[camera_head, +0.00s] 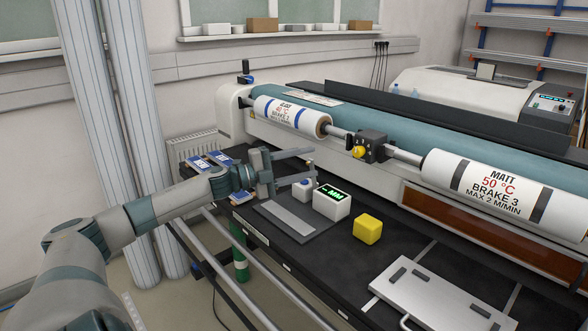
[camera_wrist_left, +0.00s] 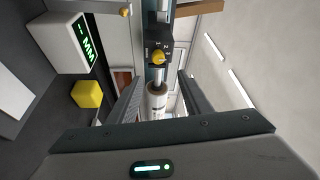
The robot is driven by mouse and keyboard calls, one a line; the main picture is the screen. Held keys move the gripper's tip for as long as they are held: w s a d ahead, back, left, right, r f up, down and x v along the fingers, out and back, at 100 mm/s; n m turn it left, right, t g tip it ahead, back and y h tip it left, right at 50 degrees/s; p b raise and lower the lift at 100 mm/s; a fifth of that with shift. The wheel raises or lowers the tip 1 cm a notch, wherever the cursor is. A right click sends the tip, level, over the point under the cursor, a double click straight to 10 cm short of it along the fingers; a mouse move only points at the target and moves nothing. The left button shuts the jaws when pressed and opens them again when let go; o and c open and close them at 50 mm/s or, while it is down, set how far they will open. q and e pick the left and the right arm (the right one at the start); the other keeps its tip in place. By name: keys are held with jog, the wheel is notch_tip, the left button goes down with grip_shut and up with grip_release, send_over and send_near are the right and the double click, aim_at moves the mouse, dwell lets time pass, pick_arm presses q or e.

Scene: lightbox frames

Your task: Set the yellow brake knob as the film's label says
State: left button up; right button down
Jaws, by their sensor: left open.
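The yellow brake knob (camera_head: 358,152) sits on a black block (camera_head: 373,147) on the roller shaft between two film rolls. The right roll (camera_head: 490,185) reads "MATT 50 °C BRAKE 3 MAX 2 M/MIN". The left roll (camera_head: 292,114) has blue bands; its label shows 40 °C and a brake line whose number I cannot read surely. In the left wrist view the knob (camera_wrist_left: 158,57) shows ahead, beyond the fingertips, with small numerals around it; its setting is unclear. My left gripper (camera_head: 311,164) is open and empty, left of the knob and apart from it. The right gripper is out of view.
A metal plate with handles (camera_head: 440,297) lies front right. A white machine (camera_head: 480,95) stands behind.

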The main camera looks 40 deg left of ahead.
pick_arm(q)
jog(key=shift+v, duration=1.45)
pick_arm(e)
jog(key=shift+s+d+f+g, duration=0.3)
